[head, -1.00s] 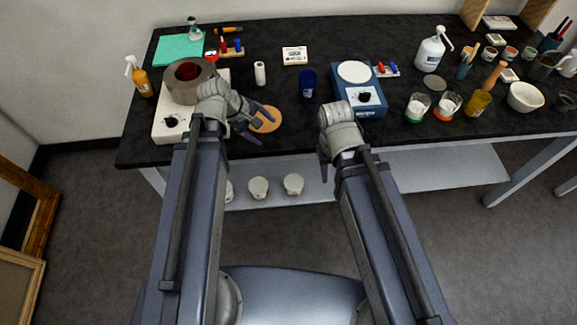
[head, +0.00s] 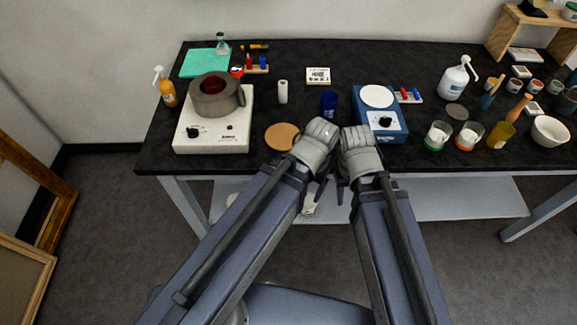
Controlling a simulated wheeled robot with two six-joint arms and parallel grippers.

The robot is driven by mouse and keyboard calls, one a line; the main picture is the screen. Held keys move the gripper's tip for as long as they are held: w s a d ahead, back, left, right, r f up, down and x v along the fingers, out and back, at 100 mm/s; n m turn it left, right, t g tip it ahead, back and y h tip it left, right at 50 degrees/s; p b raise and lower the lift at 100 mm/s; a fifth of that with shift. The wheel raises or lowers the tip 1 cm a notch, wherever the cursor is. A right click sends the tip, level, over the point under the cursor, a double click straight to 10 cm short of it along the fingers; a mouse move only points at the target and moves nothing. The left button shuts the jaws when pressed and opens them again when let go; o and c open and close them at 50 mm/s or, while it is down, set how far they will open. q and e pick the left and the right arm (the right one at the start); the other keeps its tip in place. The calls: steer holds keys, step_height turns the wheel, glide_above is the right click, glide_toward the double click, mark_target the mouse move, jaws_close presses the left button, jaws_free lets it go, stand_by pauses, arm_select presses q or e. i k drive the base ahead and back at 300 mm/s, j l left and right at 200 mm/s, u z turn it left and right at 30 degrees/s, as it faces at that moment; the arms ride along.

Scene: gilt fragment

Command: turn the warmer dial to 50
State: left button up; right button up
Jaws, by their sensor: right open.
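A white warmer unit (head: 212,134) stands at the left of the black table, carrying a grey pot (head: 214,100) with dark red contents. Its black dial (head: 192,132) is on the left of the front; the setting is too small to read. My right gripper (head: 339,188) is open and empty at the table's front edge, below and left of the blue unit. My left gripper (head: 320,192) is close beside it; its fingers are mostly hidden. Both are apart from the dials.
A round cork-coloured mat (head: 282,136) lies between the white unit and my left wrist. A dark blue cup (head: 329,103) stands behind my wrists. Jars and a white bowl (head: 550,131) crowd the right.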

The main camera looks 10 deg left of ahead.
mark_target(192, 132)
steer(key=u, duration=1.3)
